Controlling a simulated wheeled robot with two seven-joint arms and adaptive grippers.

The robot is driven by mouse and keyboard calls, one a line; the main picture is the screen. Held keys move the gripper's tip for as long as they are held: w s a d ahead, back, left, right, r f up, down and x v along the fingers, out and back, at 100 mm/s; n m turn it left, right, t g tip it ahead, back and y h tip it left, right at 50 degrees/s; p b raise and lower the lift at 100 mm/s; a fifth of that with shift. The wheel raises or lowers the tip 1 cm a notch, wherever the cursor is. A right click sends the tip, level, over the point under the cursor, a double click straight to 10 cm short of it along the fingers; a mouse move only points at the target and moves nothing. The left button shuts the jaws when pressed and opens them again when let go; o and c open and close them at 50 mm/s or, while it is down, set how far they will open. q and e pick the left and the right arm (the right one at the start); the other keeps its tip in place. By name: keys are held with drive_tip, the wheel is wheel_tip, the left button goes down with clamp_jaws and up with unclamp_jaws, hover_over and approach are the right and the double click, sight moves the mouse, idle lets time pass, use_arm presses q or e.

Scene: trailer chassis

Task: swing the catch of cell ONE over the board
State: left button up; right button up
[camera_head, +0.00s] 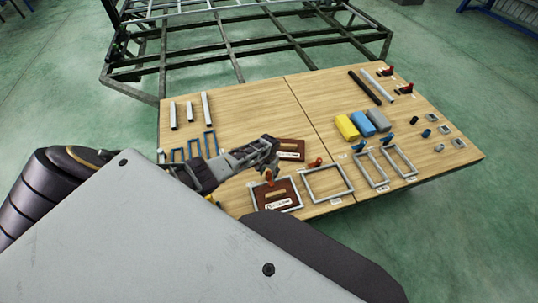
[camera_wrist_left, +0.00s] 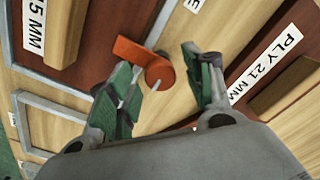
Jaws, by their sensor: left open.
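The left framed cell (camera_head: 253,197) holds a dark red-brown board (camera_head: 291,188) with a wooden bar and a white label; the board (camera_wrist_left: 100,25) shows at upper left in the left wrist view, its label partly reading "5 MM". The orange catch (camera_head: 269,178) is at that cell's back edge. In the wrist view an orange catch (camera_wrist_left: 160,72) lies between my open left fingers (camera_wrist_left: 162,85), its arm pointing toward the framed board. I cannot tell whether the fingers touch it. In the head view my left gripper (camera_head: 270,162) is just behind this cell. My right gripper is not in view.
A loose board (camera_head: 291,155) lies beside my left gripper; its label reads "PLY 21 MM" in the wrist view (camera_wrist_left: 265,65). An empty frame (camera_head: 346,178) with another orange catch (camera_head: 315,162) is to the right. Yellow (camera_head: 346,127) and blue (camera_head: 363,124) blocks stand farther back.

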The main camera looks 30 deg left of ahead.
sight(269, 173)
use_arm(q)
drive_tip(key=shift+r, duration=0.2)
wheel_tip(269, 173, up, 12)
drive_tip(key=shift+f, duration=0.2)
idle(1.1)
idle(0.6)
